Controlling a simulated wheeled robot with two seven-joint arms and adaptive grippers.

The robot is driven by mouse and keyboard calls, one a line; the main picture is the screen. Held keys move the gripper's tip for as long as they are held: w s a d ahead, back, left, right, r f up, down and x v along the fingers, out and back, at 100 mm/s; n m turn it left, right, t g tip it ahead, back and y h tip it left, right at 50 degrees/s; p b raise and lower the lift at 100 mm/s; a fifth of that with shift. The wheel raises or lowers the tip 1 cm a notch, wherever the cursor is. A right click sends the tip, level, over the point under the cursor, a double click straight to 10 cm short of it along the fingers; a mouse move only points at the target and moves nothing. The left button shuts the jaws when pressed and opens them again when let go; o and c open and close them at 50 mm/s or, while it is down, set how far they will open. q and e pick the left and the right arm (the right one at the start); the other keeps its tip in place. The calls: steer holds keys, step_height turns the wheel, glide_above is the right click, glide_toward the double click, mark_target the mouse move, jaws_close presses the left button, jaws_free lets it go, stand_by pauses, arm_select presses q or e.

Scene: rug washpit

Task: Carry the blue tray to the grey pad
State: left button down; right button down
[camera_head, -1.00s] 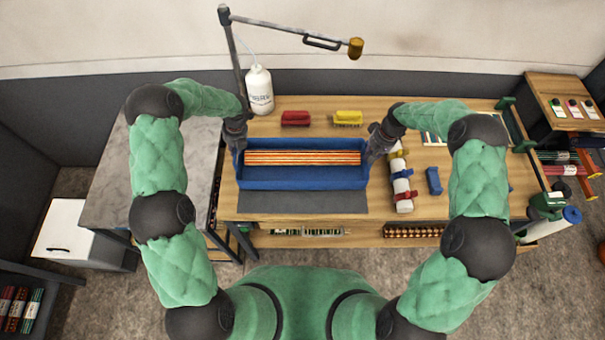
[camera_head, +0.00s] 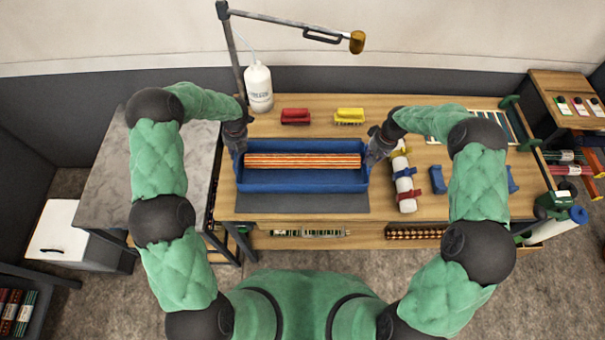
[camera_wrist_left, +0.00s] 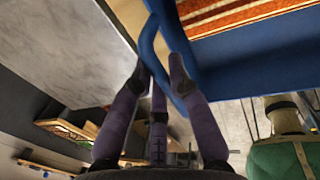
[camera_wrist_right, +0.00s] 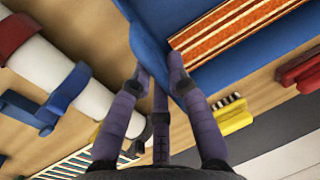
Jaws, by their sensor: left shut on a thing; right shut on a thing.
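The blue tray (camera_head: 303,187) is at the left part of the wooden bench, with an orange striped bundle (camera_head: 302,160) lying in it. My left gripper (camera_head: 238,150) is shut on the tray's left end; in the left wrist view its fingers (camera_wrist_left: 160,75) pinch the blue end wall (camera_wrist_left: 150,40). My right gripper (camera_head: 374,153) is shut on the right end; the right wrist view shows its fingers (camera_wrist_right: 160,75) on that wall (camera_wrist_right: 145,35). The grey pad (camera_head: 300,203) shows as a strip in front of the tray; the tray hides the rest. I cannot tell whether the tray touches it.
A white roll with blue and red bands (camera_head: 405,188) lies right of the tray. A red brush (camera_head: 295,116) and a yellow brush (camera_head: 349,116) lie behind it. A white bottle (camera_head: 259,88) and lamp post (camera_head: 233,55) stand back left. A grey stone-topped table (camera_head: 125,185) adjoins left.

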arm_select(q)
steer(key=shift+f+b, duration=0.3)
steer(key=shift+f, duration=0.1)
arm_select(e)
steer(key=shift+f, duration=0.35)
arm_select(q)
steer(key=c, duration=1.2)
jaws_free()
steer(key=shift+r, duration=0.1)
arm_select(e)
steer(key=c, duration=1.2)
jaws_free()
steer(key=shift+r, duration=0.1)
arm_select(q)
step_height(320, 180, up, 12)
steer(key=d, duration=0.2)
steer(key=shift+d, duration=0.2)
arm_select(e)
step_height(320, 180, up, 12)
steer(key=d, duration=0.2)
steer(key=shift+d, duration=0.15)
steer(key=shift+f, duration=0.2)
